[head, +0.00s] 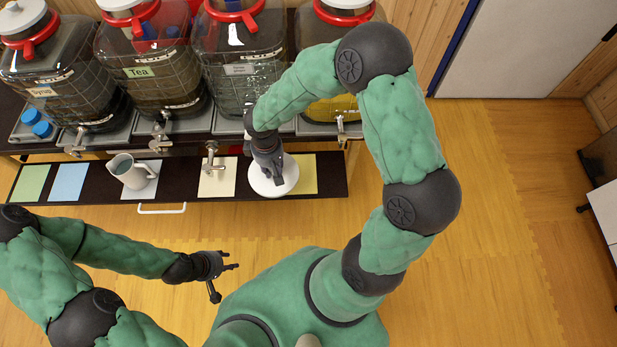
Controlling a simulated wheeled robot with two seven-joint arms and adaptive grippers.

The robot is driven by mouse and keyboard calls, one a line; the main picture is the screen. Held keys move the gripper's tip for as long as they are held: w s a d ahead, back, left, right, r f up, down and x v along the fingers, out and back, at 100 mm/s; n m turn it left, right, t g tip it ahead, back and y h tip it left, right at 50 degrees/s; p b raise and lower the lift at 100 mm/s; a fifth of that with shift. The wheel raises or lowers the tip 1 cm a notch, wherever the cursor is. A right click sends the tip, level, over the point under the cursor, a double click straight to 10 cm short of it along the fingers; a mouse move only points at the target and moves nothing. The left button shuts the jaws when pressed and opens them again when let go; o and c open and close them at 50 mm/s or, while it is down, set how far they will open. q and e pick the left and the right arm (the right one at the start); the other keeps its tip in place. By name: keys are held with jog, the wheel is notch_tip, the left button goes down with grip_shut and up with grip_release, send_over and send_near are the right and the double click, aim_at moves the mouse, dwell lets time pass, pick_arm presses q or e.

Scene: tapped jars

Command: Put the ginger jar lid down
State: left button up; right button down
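My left gripper (226,279) is open and empty over the floor, well away from the shelf.
Several tapped jars stand in a row behind, one labelled Tea (150,70). A white pitcher (131,173) stands on the dark shelf (103,179), which has coloured squares. Metal taps (211,160) overhang it. Two blue caps (36,123) lie at the left.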

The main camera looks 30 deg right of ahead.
jog(key=f, duration=0.1)
jog(key=s+f+n+b, duration=0.1)
jog(key=f, duration=0.1)
jog(key=s+a+f+n+b, duration=0.1)
jog(key=f, duration=0.1)
jog(key=shift+a+f, duration=0.1)
jog(key=shift+f, duration=0.1)
jog(key=shift+n, duration=0.3)
jog(key=w+d+f+b, duration=0.1)
jog(key=w+d+f, duration=0.1)
jog(key=d+f, duration=0.1)
jog(key=w+d+f+b, duration=0.1)
jog(key=w+d+f, duration=0.1)
jog(key=d+f, duration=0.1)
jog(key=w+d+f+b, duration=0.2)
jog(key=d+f, duration=0.1)
jog(key=d, duration=0.2)
jog(key=shift+d+f, duration=0.15)
jog(key=shift+d, duration=0.2)
jog(key=f+b, duration=0.1)
jog(key=f, duration=0.1)
jog(key=f+b, duration=0.1)
jog(key=shift+w+d+f, duration=0.2)
jog(key=shift+f, duration=0.2)
pick_arm(q)
notch_tip(320, 180, down, 9)
jog(key=shift+w+a, duration=0.15)
jog(key=shift+w, duration=0.15)
pick_arm(e)
jog(key=shift+r, duration=0.1)
